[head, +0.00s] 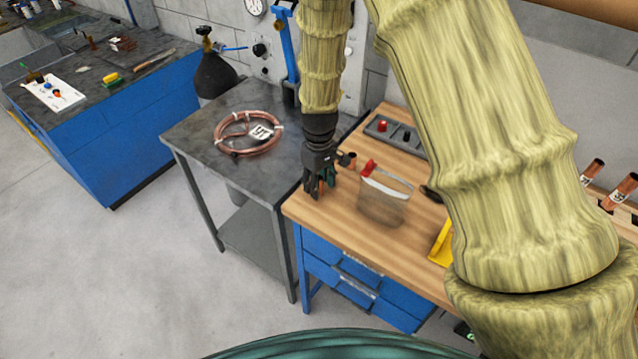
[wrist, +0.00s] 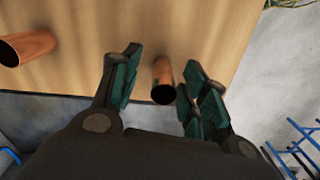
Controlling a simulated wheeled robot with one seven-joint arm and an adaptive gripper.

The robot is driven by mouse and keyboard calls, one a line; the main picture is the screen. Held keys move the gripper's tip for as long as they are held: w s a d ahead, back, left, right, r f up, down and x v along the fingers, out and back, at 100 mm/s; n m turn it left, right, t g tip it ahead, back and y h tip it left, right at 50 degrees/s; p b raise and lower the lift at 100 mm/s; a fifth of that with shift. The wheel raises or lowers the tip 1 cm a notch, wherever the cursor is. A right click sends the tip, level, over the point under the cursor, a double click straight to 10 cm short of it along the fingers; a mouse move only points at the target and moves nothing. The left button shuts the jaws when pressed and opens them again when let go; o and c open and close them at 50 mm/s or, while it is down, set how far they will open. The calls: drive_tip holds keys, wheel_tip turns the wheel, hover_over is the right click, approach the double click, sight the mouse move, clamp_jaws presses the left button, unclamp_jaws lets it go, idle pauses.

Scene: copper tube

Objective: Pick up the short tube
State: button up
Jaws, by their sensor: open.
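A small copper tube (wrist: 163,74) is in the wrist view, on the wooden bench top near its edge, with its dark open end toward me. My gripper (wrist: 162,62) is open, with one green-padded finger on each side of this tube and a gap at both sides. A second, larger copper tube (wrist: 30,46) lies to the left in the wrist view, outside the fingers. In the head view my gripper (head: 319,192) points down at the bench's left front corner. A copper tube end (head: 348,158) shows just right of it.
The wooden bench (head: 318,221) also carries a clear bag (head: 384,205) with a red clip, a grey tray (head: 395,136) and a yellow item (head: 441,245). A grey metal table (head: 190,135) with a copper coil (head: 248,149) stands to the left. More copper tubes (head: 617,191) stand at right.

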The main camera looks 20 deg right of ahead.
drive_tip(key=shift+s+r, duration=0.3)
drive_tip(key=shift+w+f, duration=0.15)
drive_tip(key=shift+w, duration=0.05)
drive_tip(key=c, duration=0.9)
drive_tip(key=shift+s, duration=0.1)
clamp_jaws()
